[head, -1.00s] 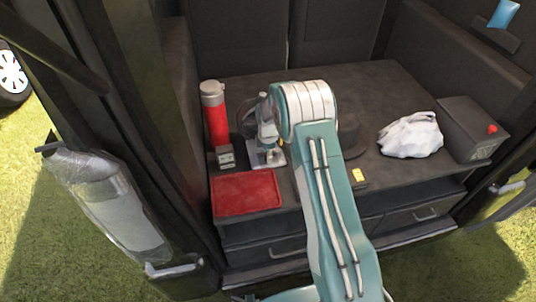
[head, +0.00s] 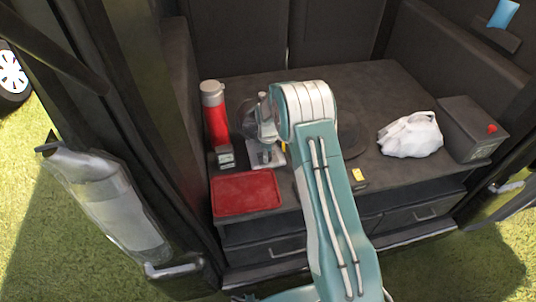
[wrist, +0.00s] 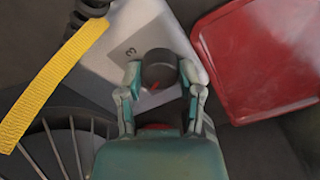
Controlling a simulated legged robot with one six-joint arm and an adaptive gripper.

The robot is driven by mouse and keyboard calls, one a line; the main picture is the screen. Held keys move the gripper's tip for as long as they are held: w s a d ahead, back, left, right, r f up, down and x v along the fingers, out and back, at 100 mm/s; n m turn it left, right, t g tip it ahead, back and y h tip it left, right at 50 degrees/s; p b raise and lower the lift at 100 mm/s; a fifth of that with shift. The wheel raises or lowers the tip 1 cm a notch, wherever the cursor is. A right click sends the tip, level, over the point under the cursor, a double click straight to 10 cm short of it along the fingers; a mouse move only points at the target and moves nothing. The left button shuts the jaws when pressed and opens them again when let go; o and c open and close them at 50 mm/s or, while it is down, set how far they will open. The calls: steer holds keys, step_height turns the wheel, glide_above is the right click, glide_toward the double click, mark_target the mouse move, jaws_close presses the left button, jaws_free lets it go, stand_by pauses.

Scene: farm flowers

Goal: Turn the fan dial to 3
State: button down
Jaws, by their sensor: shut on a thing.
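The fan's pale grey base (wrist: 110,62) fills the upper middle of the wrist view; it also shows in the head view (head: 252,160). The dark round dial (wrist: 158,66) sits on it between my two fingertips. My gripper (wrist: 160,78) is shut on the dial, one finger on each side. A red mark shows at the dial's lower edge, on the side toward my palm. A printed "3" (wrist: 131,51) lies up and left of the dial, away from the red mark. Other numbers are hidden or not readable. The fan's cage (wrist: 55,145) is at lower left.
A red tray (head: 247,193) lies in front of the fan base. A red and grey flask (head: 215,115) stands left of it. A yellow strap (wrist: 50,85) crosses the wrist view. A white bag (head: 410,135) and a dark box (head: 474,130) are farther right.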

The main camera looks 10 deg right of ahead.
steer(key=m, duration=0.4)
steer(key=shift+m, duration=0.3)
steer(key=m, duration=0.4)
steer(key=shift+m, duration=0.3)
steer(key=m, duration=0.4)
steer(key=shift+w+m, duration=0.1)
steer(key=shift+m, duration=2)
steer(key=shift+c, duration=1.3)
jaws_free()
